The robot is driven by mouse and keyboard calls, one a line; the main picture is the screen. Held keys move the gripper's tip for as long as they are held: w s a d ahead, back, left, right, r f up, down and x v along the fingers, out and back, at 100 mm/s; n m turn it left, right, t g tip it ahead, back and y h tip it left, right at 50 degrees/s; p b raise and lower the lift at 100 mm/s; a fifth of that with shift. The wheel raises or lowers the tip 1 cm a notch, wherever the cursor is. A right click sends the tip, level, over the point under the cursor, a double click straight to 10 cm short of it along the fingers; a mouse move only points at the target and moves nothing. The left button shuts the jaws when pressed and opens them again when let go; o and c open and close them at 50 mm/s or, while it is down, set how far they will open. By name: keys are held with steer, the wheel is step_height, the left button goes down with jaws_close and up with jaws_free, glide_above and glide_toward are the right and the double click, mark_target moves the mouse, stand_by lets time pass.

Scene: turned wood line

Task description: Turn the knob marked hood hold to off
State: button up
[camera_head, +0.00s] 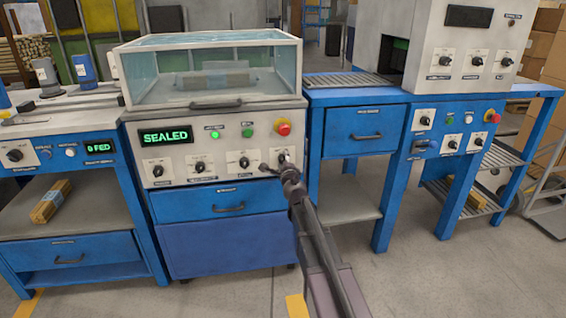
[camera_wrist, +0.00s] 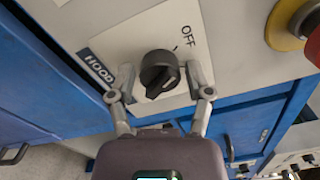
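The hood hold knob (camera_wrist: 159,73) is a round black knob with a raised grip. It sits on a white plate (camera_wrist: 128,47) where "HOOD" and "OFF" can be read; the rest of the label is hidden. The grip slants toward the lower left in the wrist view, away from the "OFF" mark. My gripper (camera_wrist: 160,82) is open, one finger on each side of the knob, with small gaps showing. In the head view my gripper (camera_head: 274,166) is at the rightmost knob (camera_head: 283,157) of the sealing machine's panel.
The panel (camera_head: 222,146) has more knobs to the left, a lit "SEALED" display (camera_head: 165,135), green buttons and a red stop button (camera_head: 283,128) just above. A clear hood (camera_head: 215,70) covers the machine top. A blue drawer (camera_head: 225,203) with a handle lies below.

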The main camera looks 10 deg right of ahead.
steer(key=shift+s, duration=0.25)
steer(key=s, duration=1.1)
steer(key=shift+s, duration=0.35)
steer(key=shift+a, duration=0.15)
steer(key=s+a+f+n+g+y+p, duration=0.3)
steer(key=s+a+f+n+g+y, duration=0.65)
steer(key=n, duration=0.75)
steer(key=s+d+f+n+g+h+p, duration=0.1)
steer(key=s+d+f+n+g+h, duration=0.15)
steer(key=s+d+g+h, duration=0.35)
steer(key=s+d+f+n+g+h+p, duration=0.1)
steer(key=s+n+g+h+p, duration=0.15)
steer(key=s, duration=0.55)
step_height(320, 180, up, 37)
steer(key=p, duration=3.6)
steer(key=shift+s+r+h, duration=0.15)
steer(key=shift+h, duration=0.15)
